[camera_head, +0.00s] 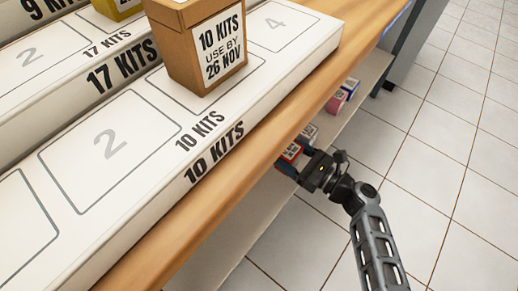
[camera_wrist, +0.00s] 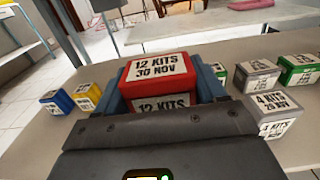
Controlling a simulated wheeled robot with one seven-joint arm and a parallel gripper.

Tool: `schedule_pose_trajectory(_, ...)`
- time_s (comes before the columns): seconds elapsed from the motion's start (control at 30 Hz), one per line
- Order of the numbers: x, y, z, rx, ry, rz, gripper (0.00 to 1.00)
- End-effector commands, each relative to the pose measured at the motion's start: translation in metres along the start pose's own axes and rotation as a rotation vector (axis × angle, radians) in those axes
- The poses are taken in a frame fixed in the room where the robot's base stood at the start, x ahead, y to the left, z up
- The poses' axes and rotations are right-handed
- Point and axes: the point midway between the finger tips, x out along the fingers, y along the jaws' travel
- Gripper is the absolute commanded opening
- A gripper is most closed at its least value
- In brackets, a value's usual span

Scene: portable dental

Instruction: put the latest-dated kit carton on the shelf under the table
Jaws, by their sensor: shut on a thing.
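My gripper (camera_head: 290,158) is at the table's front edge, at the level of the shelf under the table (camera_head: 268,222). It is shut on a red carton (camera_head: 291,152) labelled "12 KITS 30 NOV". In the wrist view the red carton (camera_wrist: 158,69) sits upright between the two blue fingers of my gripper (camera_wrist: 163,85). Its top and front labels show. I cannot tell whether its base touches the shelf (camera_wrist: 35,150). A brown carton (camera_head: 200,45) labelled "10 KITS USE BY 26 NOV" stands on the white "10 KITS" board on the table.
On the shelf, blue (camera_wrist: 54,101) and yellow (camera_wrist: 88,93) cartons stand left of the red one. Grey (camera_wrist: 256,75) and green (camera_wrist: 299,70) cartons stand right, with a close grey one (camera_wrist: 275,112). The wooden table edge (camera_head: 225,185) overhangs the shelf. Tiled floor lies clear at right.

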Motion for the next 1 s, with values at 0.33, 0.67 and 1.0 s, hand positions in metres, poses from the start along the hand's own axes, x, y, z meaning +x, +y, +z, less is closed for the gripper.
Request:
schedule_pose_trajectory(0.33,0.054,0.048,-0.048,0.002,0.001,0.003,0.39)
schedule_pose_trajectory(0.67,0.071,0.061,-0.063,0.001,0.002,-0.001,0.39)
schedule_pose_trajectory(1.0,0.071,0.061,-0.098,0.001,0.0,0.0,0.39)
